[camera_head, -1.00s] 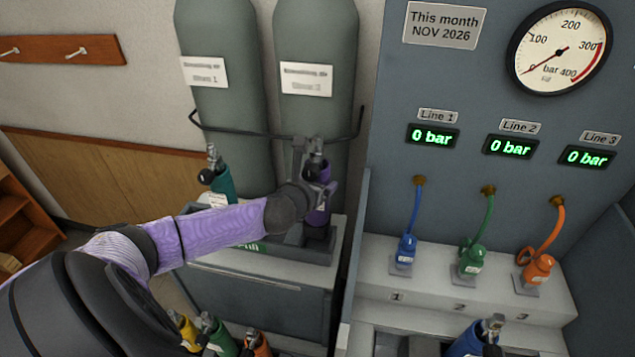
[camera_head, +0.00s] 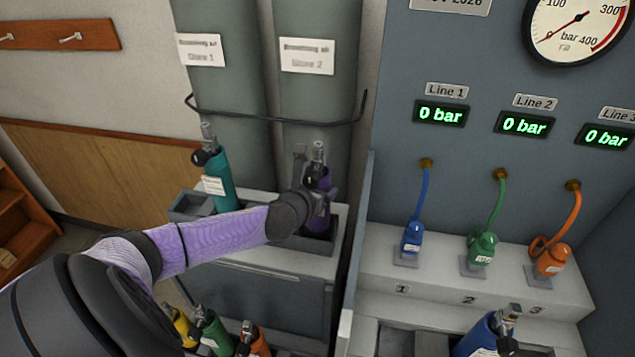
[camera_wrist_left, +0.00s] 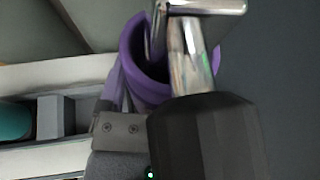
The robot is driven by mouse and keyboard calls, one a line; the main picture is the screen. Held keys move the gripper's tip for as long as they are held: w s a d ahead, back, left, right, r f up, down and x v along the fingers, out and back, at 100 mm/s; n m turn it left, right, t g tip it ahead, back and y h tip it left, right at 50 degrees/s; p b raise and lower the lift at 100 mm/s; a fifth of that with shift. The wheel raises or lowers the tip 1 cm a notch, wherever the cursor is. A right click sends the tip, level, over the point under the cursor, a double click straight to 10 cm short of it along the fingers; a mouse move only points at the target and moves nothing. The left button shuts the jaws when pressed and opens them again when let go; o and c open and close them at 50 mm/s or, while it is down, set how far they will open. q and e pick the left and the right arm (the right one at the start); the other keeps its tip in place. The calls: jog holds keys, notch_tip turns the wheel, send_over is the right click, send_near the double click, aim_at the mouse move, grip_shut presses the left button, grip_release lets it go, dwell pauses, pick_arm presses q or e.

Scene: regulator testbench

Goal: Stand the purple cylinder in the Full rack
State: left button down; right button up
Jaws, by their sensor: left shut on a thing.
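The purple cylinder (camera_head: 317,216) stands about upright at the right end of the grey rack (camera_head: 341,232) on the cabinet. Its lower part is behind the rack's front wall, so I cannot tell whether its base touches the rack floor. My left gripper (camera_head: 313,193) is shut on the purple cylinder near its top. In the left wrist view, the purple cylinder's open collar (camera_wrist_left: 137,62) surrounds a metal valve, with a dark knob in front and a gripper finger (camera_wrist_left: 122,128) against its side. My right gripper is not in view.
A teal cylinder (camera_head: 218,183) stands in the rack's left part. Two tall grey-green tanks (camera_head: 312,105) and a black rail (camera_head: 270,120) are close behind. Several coloured cylinders (camera_head: 212,333) stand below my left arm. A panel edge (camera_head: 361,210) borders the right side.

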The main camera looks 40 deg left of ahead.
pick_arm(q)
jog(key=shift+f+b, duration=0.35)
jog(key=shift+f, duration=0.05)
dwell(0.4)
jog(key=shift+c, duration=0.7)
grip_release()
jog(key=shift+o, duration=0.7)
jog(key=shift+f, duration=0.1)
jog(key=p+v, duration=0.3)
jog(key=v, duration=0.7)
